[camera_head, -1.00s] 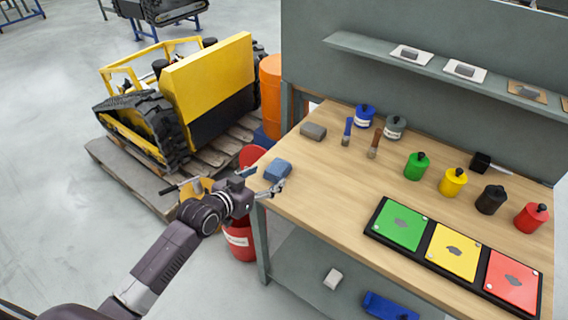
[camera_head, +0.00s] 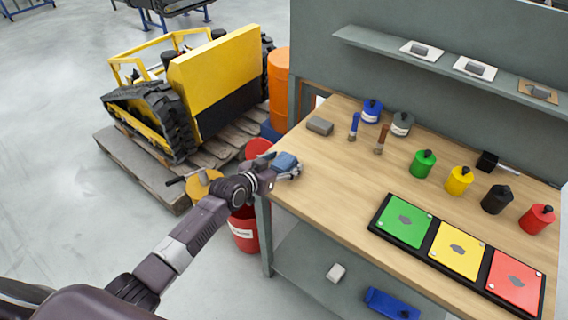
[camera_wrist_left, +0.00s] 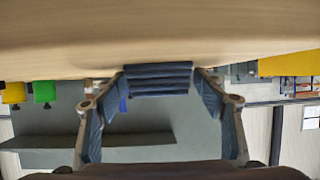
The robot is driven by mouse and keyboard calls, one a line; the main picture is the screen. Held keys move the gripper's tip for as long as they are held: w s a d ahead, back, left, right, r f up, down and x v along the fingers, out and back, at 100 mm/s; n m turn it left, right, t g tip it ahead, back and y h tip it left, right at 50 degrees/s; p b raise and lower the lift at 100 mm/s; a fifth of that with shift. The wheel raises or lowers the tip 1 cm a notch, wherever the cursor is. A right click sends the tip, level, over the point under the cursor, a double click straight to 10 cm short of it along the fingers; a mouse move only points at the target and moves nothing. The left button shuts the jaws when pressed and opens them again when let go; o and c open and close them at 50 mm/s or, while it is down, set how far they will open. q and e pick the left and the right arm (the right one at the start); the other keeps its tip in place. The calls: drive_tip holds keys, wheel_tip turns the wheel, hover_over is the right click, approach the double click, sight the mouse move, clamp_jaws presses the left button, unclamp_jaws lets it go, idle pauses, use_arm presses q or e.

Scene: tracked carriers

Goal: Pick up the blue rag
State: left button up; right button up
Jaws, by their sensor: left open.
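The blue rag (camera_head: 285,160) is a folded bundle on the wooden workbench (camera_head: 318,185), at its near left corner. It also shows in the left wrist view (camera_wrist_left: 158,78) as a dark blue layered stack at the table edge. My left gripper (camera_head: 285,172) is at the rag, its fingers partly covering the rag's near side in the head view. In the left wrist view the gripper (camera_wrist_left: 160,92) is open, with one finger on each side of the rag. Whether the fingers touch it I cannot tell. My right gripper is not in view.
A grey rag (camera_head: 320,125) lies behind the blue one, near two brushes (camera_head: 354,127) and several coloured cans. A tray of coloured panels (camera_head: 403,222) lies to the right. A red bin (camera_head: 243,230) stands on the floor beside the bench. The bench's middle is clear.

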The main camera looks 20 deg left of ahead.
use_arm(q)
drive_tip(key=c, duration=1.2)
